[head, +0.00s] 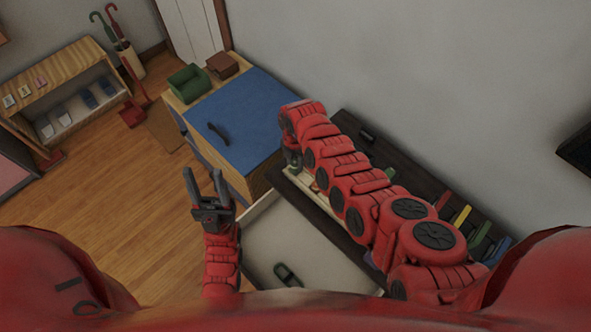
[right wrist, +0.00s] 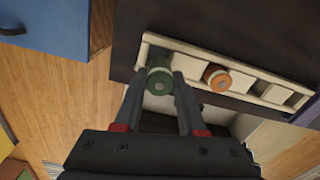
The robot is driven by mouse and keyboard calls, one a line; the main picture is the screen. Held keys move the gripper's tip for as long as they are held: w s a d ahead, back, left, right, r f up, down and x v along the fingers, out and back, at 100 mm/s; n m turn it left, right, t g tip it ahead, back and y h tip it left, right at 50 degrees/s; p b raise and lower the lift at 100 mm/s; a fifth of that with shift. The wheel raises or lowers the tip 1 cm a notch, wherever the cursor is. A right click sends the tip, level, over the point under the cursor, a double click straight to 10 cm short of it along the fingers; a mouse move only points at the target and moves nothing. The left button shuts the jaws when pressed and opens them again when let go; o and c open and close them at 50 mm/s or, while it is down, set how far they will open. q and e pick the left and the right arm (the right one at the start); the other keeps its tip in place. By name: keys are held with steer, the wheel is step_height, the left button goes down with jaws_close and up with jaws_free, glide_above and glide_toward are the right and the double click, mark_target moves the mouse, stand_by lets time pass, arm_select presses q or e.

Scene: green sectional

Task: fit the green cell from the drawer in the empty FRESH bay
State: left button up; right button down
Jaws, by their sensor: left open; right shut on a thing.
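In the right wrist view my right gripper (right wrist: 160,76) is shut on a green cell (right wrist: 159,82), seen end-on. The cell is at the left end of a cream rack (right wrist: 255,93); I cannot tell whether it is seated in the bay or just above it. An orange cell (right wrist: 217,78) sits in the rack to its right. No FRESH label is readable. In the head view my right arm hides most of the rack and the green cell. My left gripper (head: 208,187) is open and empty, left of the open pale drawer (head: 262,232).
A dark green object (head: 288,275) lies in the drawer. A blue-topped cabinet (head: 240,110) with a dark handle-like item (head: 217,133) stands beyond. Coloured items (head: 462,215) line the dark shelf at right. Wooden floor (head: 100,220) is clear at left.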

mark_target(295, 165)
steer(key=shift+w+b, duration=0.25)
steer(key=shift+b, duration=0.1)
step_height(295, 165, down, 4)
steer(key=b, duration=0.4)
steer(key=shift+w+r, duration=0.1)
steer(key=shift+w, duration=0.05)
steer(key=shift+r, duration=0.2)
steer(key=shift+c, duration=2.4)
jaws_free()
